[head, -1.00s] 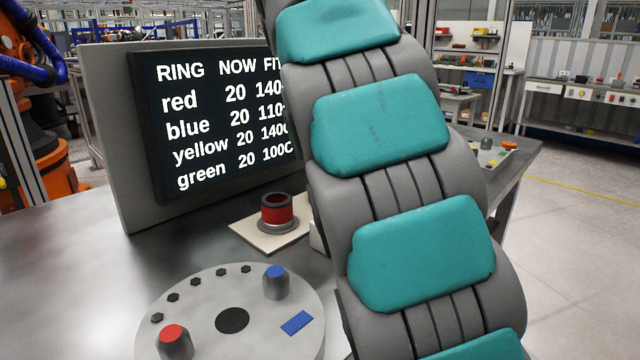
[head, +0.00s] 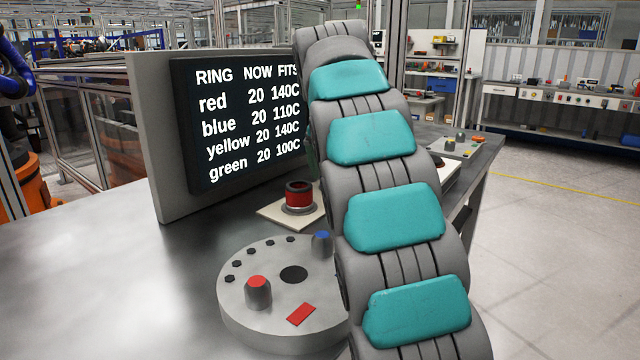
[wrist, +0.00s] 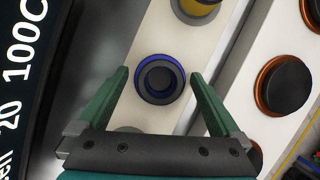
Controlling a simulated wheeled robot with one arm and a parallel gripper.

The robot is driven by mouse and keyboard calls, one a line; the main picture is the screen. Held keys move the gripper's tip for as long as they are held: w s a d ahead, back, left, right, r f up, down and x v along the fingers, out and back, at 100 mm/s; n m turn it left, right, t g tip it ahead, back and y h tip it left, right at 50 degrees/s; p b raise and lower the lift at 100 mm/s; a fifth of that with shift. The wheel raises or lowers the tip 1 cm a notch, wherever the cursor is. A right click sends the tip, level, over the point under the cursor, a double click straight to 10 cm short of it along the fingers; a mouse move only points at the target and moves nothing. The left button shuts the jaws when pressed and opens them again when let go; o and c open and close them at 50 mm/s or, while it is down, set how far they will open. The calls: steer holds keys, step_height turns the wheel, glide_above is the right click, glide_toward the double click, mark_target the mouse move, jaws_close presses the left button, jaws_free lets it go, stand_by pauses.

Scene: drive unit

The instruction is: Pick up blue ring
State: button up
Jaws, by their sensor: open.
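The blue ring (wrist: 143,92) sits on a white strip in the wrist view, around a dark round core. My gripper (wrist: 159,73) is open, with one green finger on each side of the ring in the picture. The fingers look apart from the ring; the height gap cannot be told. In the head view my arm hides the gripper and the blue ring. The screen (head: 240,120) lists blue at 20 now and fits at 110C.
A yellow ring (wrist: 198,7) sits farther up the strip, and orange-rimmed dark discs (wrist: 283,86) lie to the right. A red ring (head: 299,195) stands on a square plate. A grey disc (head: 250,325) bears red- and blue-topped posts and a red rectangle (head: 301,314).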

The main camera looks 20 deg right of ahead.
steer(key=shift+d+f, duration=0.1)
steer(key=shift+f, duration=0.05)
steer(key=shift+w, duration=0.1)
steer(key=shift+c, duration=0.2)
jaws_close()
stand_by(0.5)
